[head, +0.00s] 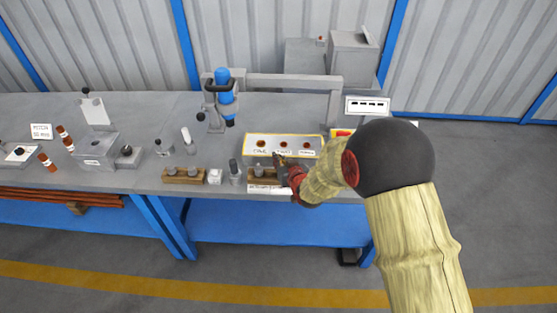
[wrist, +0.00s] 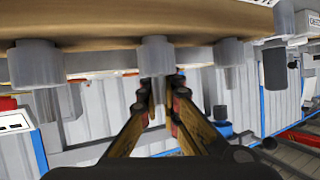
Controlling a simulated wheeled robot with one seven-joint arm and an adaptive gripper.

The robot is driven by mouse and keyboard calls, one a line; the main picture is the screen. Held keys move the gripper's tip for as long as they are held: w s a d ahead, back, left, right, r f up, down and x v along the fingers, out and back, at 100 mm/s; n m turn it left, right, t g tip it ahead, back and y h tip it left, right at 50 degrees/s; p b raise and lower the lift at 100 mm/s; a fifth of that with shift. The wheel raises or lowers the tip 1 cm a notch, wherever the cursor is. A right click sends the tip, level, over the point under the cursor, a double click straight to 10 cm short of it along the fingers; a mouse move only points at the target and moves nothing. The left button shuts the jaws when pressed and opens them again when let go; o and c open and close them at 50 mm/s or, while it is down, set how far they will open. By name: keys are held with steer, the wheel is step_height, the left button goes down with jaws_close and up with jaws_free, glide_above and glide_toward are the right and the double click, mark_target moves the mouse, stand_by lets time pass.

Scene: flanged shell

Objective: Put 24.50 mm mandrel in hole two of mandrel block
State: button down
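A wooden block (head: 258,181) with grey mandrels stands at the bench's front edge, partly behind my gripper (head: 283,161). In the wrist view the scene is upside down: the wooden block (wrist: 100,22) is along the top, with several grey mandrels pointing down from it. My gripper (wrist: 163,88) has its fingertips at the free end of the middle mandrel (wrist: 155,53). A narrow gap shows between the tips; whether they press on the mandrel is unclear. I cannot read any mandrel size or tell which hole is hole two.
Behind the block is a yellow-edged pale box (head: 252,150) with three reddish round spots and labels. A blue-topped instrument (head: 224,92) stands behind.

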steer(key=c, duration=2)
jaws_free()
steer(key=shift+r, duration=0.15)
steer(key=p+v, duration=0.3)
steer(key=v, duration=0.9)
steer(key=shift+p, duration=0.3)
steer(key=s+d+r+m+g+h, duration=0.1)
steer(key=s+d+r+h, duration=0.1)
steer(key=s+d+r, duration=0.35)
steer(key=s+d+r+m+g+h, duration=0.1)
steer(key=s+d+r+g+h, duration=0.15)
steer(key=d+r, duration=0.55)
steer(key=s+d+r+g, duration=0.1)
steer(key=s+r, duration=0.3)
steer(key=s, duration=0.7)
steer(key=s+d+r+m+g, duration=0.1)
steer(key=s+r, duration=0.3)
steer(key=s, duration=0.7)
steer(key=shift+g, duration=0.55)
steer(key=shift+s+d+h, duration=0.1)
steer(key=shift+s+h, duration=0.05)
steer(key=shift+h, duration=0.1)
